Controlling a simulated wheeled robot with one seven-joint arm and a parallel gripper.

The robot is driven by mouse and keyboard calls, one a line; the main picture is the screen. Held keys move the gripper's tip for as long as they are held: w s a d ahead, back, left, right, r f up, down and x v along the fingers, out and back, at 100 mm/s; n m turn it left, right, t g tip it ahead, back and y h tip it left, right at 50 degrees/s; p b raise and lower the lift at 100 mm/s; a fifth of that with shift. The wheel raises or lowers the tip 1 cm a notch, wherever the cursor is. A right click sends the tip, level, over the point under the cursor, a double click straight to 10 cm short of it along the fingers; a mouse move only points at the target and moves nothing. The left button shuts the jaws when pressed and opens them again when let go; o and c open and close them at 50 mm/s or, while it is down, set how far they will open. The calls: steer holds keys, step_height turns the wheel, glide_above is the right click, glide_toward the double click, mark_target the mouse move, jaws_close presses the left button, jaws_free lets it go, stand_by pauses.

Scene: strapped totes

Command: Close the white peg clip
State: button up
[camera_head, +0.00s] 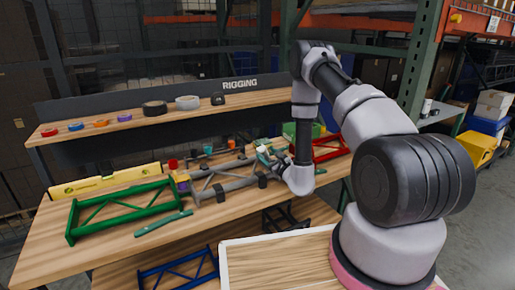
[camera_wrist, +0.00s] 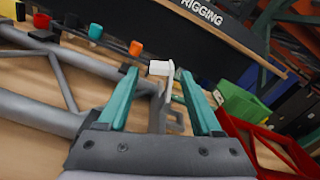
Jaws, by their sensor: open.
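The white peg clip (camera_wrist: 161,68) shows in the wrist view as a small white block with a thin white arm hanging from its right side. It is by a grey bracket (camera_wrist: 172,118) on the grey truss frame (camera_wrist: 75,62). My gripper (camera_wrist: 157,74) has its two teal fingers spread, one on each side of the clip, with a visible gap to each. I cannot tell how deep the clip lies between them. In the head view my gripper (camera_head: 266,154) is over the grey frame (camera_head: 225,187), and the clip is too small to make out.
A green frame (camera_head: 120,208) lies to the left and a red frame (camera_head: 325,147) to the right on the wooden bench. Several coloured pegs stand behind the grey frame. A shelf marked RIGGING (camera_head: 145,117) holds tape rolls. A green bin (camera_wrist: 240,104) is at the right.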

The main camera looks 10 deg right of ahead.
steer(key=x, duration=0.8)
steer(key=shift+w, duration=0.3)
steer(key=shift+a, duration=0.1)
jaws_close()
